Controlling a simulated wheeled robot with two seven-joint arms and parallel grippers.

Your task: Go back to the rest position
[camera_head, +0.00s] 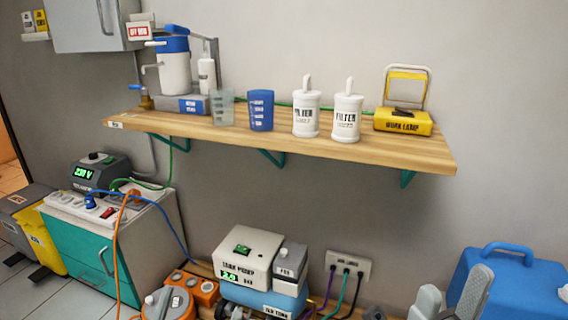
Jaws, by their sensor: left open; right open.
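A grey gripper (456,284), which I take to be my right one, shows at the bottom right edge, in front of the blue case (525,285). Its two grey fingers point up and stand apart, with nothing seen between them. The rest of that arm is cut off by the lower edge. I cannot make out my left gripper in the head view.
A wooden wall shelf (300,150) holds a blue cup (260,110), two white filter bottles (346,118) and a yellow work lamp (403,122). Below stand a teal cabinet (80,258), a pump unit (248,258) and a wall socket (348,264) with cables.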

